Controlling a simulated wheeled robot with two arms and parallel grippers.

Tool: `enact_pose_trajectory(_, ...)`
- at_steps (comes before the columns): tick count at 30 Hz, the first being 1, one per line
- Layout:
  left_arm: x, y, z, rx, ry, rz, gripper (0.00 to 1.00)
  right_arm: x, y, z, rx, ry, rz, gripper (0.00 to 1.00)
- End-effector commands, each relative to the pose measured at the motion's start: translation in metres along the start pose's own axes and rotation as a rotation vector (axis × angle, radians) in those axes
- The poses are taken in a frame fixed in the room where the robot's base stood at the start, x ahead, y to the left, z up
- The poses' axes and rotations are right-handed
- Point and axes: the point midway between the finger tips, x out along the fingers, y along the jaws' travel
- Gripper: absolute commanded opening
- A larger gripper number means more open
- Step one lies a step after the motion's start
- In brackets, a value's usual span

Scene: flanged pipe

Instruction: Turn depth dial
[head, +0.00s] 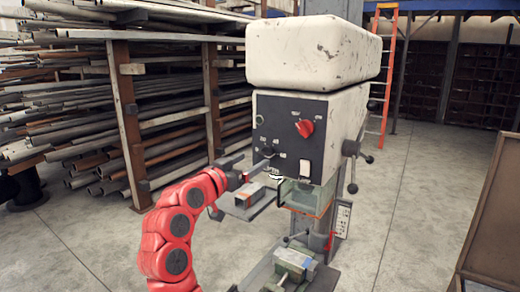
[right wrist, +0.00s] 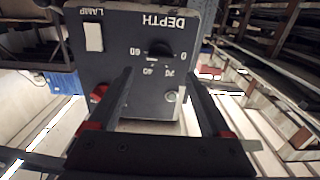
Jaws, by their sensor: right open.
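The depth dial is a small black knob (right wrist: 158,48) on the dark front panel, under the upside-down word DEPTH in the right wrist view. Numbers ring it. In the head view the dial (head: 268,151) shows at the panel's lower left. My right gripper (head: 268,177), on the red arm, is in front of the panel's lower left. In the right wrist view my right gripper (right wrist: 160,75) is open, its two dark fingers apart, with the dial ahead between their tips. I see no contact with the dial. My left gripper is not in view.
The panel also has a red knob (head: 305,128) and a white lamp switch (head: 305,167). The cream drill press head (head: 312,50) stands above a green vise (head: 295,262). Pipe racks (head: 100,110) fill the back left.

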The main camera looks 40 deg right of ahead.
Motion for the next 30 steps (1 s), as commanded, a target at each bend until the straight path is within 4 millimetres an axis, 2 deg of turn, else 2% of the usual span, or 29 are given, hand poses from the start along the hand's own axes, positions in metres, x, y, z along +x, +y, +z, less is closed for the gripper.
enact_pose_trajectory(1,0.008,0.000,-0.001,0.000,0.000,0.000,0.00,0.013,0.001,-0.004,-0.003,-0.001,0.005,0.82)
enact_pose_trajectory(3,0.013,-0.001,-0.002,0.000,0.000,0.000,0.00,0.025,0.001,-0.002,-0.004,-0.004,0.004,0.82)
enact_pose_trajectory(9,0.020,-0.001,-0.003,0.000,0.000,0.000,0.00,0.049,0.000,-0.001,-0.002,0.000,0.000,0.82)
enact_pose_trajectory(20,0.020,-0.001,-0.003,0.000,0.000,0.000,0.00,0.054,-0.001,0.001,0.000,0.000,-0.001,0.82)
enact_pose_trajectory(30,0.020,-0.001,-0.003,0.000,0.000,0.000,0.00,0.054,-0.001,0.001,-0.001,0.000,-0.001,0.23)
